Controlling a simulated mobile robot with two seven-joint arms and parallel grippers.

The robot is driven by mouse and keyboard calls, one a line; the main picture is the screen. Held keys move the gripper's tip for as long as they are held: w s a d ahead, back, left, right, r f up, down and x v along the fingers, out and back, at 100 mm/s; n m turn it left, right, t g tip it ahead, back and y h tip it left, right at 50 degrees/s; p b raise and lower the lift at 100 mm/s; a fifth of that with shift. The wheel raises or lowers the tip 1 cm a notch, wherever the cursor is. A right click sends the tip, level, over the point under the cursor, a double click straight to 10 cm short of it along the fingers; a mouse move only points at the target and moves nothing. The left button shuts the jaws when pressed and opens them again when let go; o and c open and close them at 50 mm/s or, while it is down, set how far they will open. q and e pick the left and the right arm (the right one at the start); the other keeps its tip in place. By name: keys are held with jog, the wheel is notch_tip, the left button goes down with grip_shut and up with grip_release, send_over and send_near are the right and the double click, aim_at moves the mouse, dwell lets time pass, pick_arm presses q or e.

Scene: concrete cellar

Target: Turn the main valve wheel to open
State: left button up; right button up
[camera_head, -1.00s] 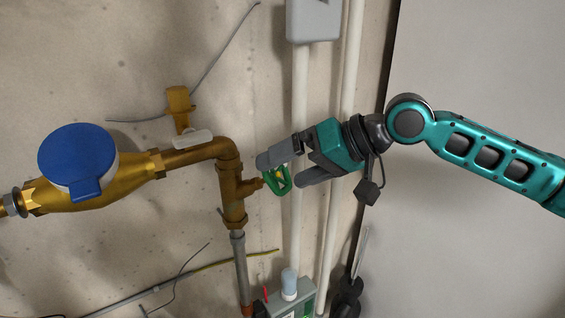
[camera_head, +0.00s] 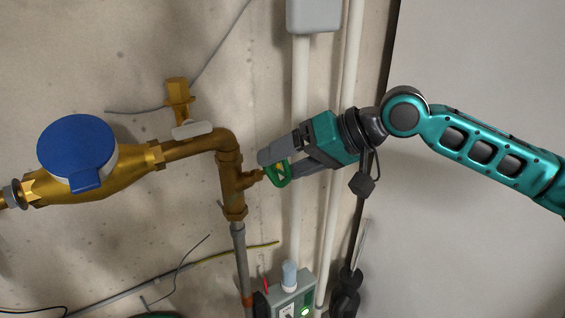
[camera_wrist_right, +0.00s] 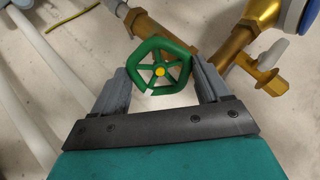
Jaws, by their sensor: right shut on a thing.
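The green valve wheel (camera_head: 281,177) sits on a short brass stem to the right of the vertical brass pipe (camera_head: 231,187). In the right wrist view the wheel (camera_wrist_right: 160,71) shows its spokes and yellow hub, with one grey finger on each side of its rim. My right gripper (camera_head: 279,164) comes in from the right and is shut on the wheel. Its fingers (camera_wrist_right: 161,82) hide parts of the wheel in the head view. My left gripper is not in view.
A brass water meter with a blue lid (camera_head: 76,152) is at the left. A white-handled tap (camera_head: 192,130) is above the pipe. White conduits (camera_head: 299,90) run down the wall behind my gripper. A grey-green box (camera_head: 292,297) stands below.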

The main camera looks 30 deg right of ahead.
jog(key=n, duration=0.4)
jog(key=shift+n, duration=0.3)
jog(key=shift+n, duration=2.3)
jog(key=shift+n, duration=0.3)
jog(key=n, duration=0.3)
jog(key=shift+n, duration=0.4)
